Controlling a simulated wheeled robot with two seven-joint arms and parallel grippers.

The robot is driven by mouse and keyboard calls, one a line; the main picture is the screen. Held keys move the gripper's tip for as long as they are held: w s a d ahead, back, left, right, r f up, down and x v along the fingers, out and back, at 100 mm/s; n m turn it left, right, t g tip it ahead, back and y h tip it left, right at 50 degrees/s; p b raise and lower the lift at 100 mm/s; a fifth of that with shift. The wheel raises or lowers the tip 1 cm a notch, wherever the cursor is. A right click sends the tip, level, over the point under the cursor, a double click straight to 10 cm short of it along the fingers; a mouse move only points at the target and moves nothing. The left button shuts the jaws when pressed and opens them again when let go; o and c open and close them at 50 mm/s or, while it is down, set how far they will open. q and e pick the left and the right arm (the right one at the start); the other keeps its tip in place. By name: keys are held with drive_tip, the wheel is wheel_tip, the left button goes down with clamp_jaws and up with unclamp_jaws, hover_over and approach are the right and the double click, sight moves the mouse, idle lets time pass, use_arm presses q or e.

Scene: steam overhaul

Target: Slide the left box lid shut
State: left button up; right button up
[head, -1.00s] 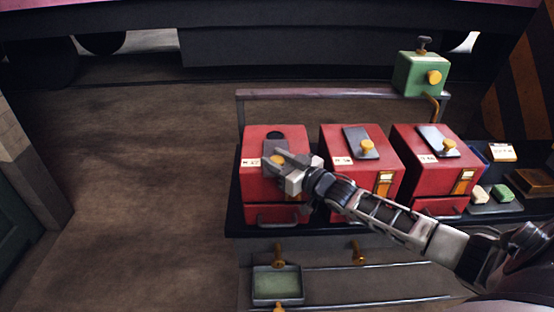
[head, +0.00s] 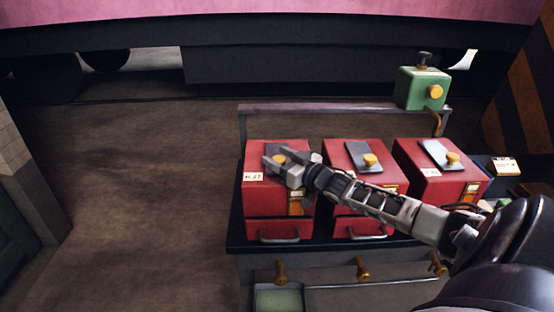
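The left red box (head: 264,202) stands at the left end of a dark bench. Its grey sliding lid (head: 291,147) lies on top, partly hidden by my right gripper (head: 273,159). The lid's yellow knob (head: 279,159) shows between the two fingertips. The fingers are at the knob; whether they press on it is too small to tell. No dark opening shows in the box top, though the gripper covers part of it. My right arm reaches in from the right, across the fronts of the other boxes. My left gripper is out of view.
The middle red box (head: 345,190) and right red box (head: 417,180) have similar grey lids with yellow knobs. A green box (head: 423,90) sits behind at the right by a rail (head: 340,107). A green-lined tray (head: 278,299) is below. Floor at left is clear.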

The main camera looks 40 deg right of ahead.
drive_tip(key=shift+a, duration=0.1)
drive_tip(key=s+d+p, duration=0.1)
drive_tip(key=s+p, duration=0.1)
drive_tip(key=s, duration=1.4)
drive_tip(key=shift+d, duration=0.15)
